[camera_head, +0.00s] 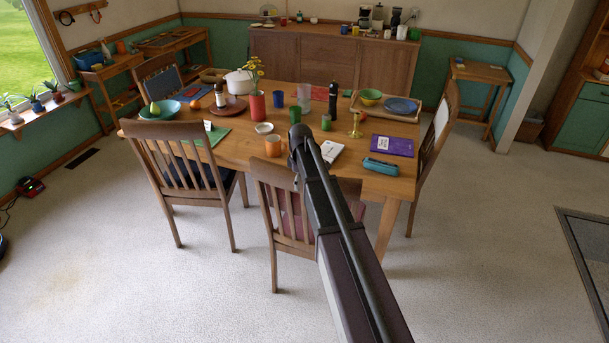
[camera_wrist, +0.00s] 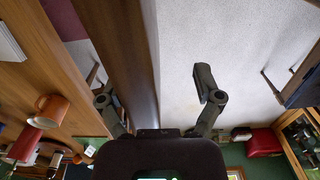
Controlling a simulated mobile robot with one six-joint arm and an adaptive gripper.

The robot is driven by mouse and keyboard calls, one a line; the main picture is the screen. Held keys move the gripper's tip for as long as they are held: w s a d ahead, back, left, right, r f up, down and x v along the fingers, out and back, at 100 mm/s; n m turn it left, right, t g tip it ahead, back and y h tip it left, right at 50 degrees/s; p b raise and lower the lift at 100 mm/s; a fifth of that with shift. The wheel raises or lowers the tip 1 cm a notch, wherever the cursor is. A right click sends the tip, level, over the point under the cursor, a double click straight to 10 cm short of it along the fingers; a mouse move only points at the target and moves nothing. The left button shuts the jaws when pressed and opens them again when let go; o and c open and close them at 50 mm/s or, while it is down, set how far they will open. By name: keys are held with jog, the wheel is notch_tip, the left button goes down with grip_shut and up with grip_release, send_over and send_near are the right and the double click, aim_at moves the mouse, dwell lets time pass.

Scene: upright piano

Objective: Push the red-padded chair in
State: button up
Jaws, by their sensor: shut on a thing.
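The red-padded chair (camera_head: 272,174) stands at the near side of the dining table (camera_head: 230,150), its wooden back toward me. Its red pad shows between the slats, and my arm hides its right part. In the wrist view, the chair's wooden top rail (camera_wrist: 126,60) runs between the two fingers of my gripper (camera_wrist: 154,88). My gripper is shut on this rail. The red pad (camera_wrist: 65,18) shows to the left of the rail in that view. In the head view, my arm hides the fingers.
Another wooden chair (camera_head: 172,131) stands to the left at the near side, and one (camera_head: 441,118) at the table's right end. The tabletop holds cups, a purple book (camera_head: 387,146) and a teal case (camera_head: 381,167).

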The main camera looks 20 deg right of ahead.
jog(key=s+a, duration=0.3)
jog(key=s, duration=0.1)
notch_tip(320, 180, up, 15)
jog(key=p, duration=1.4)
jog(key=shift+f, duration=0.2)
jog(key=shift+s, duration=0.1)
jog(key=shift+w+d+p, duration=0.15)
jog(key=shift+w+p, duration=0.1)
jog(key=shift+p, duration=0.05)
jog(key=shift+w+d+r, duration=0.1)
jog(key=shift+w+d, duration=0.05)
jog(key=shift+w, duration=0.1)
jog(key=shift+f, duration=0.2)
notch_tip(320, 180, down, 14)
jog(key=b, duration=1.3)
jog(key=shift+r+b, duration=0.25)
jog(key=shift+b, duration=0.1)
